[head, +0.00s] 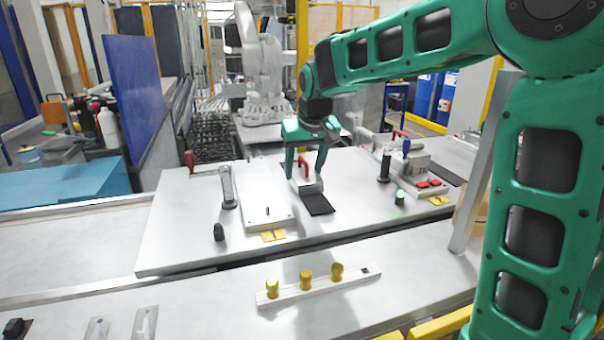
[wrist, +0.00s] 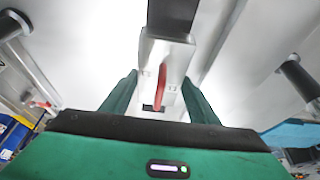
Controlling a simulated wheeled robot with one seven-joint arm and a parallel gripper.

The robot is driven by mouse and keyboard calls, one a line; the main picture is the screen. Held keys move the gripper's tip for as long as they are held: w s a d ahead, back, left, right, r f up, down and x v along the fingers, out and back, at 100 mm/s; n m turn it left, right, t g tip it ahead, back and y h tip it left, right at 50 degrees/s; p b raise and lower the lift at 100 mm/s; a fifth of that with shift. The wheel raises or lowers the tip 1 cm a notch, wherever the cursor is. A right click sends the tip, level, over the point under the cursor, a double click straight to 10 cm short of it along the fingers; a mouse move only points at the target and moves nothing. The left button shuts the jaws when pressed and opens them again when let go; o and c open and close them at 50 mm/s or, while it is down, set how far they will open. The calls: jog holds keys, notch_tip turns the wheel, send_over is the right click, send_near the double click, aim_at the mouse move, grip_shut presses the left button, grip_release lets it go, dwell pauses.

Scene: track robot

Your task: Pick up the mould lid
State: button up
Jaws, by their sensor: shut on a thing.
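The mould lid (head: 312,188) is a grey metal block with a red handle, over the middle of the white table. In the wrist view the lid (wrist: 166,52) lies between the two green fingers, its red handle pointing up the picture. My gripper (head: 305,168) is shut on it, one finger on each side; it also shows in the wrist view (wrist: 160,78). The finger contact is partly hidden. I cannot tell whether the lid touches the table. A dark pad (head: 317,204) lies just in front of it.
A white plate fixture (head: 258,200) with a clear cylinder (head: 227,185) stands to the left. Another fixture (head: 411,174) with red and blue handles stands to the right. A strip with yellow knobs (head: 320,287) lies on the front bench.

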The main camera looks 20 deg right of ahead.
aim_at(302, 173)
jog(key=r, duration=0.4)
jog(key=shift+w+a+r, duration=0.15)
jog(key=shift+a+r, duration=0.15)
jog(key=shift+r, duration=0.05)
jog(key=w+a+r, duration=0.3)
jog(key=a+r, duration=0.3)
jog(key=a, duration=0.4)
jog(key=shift+a+r, duration=0.2)
jog(key=shift+a, duration=0.1)
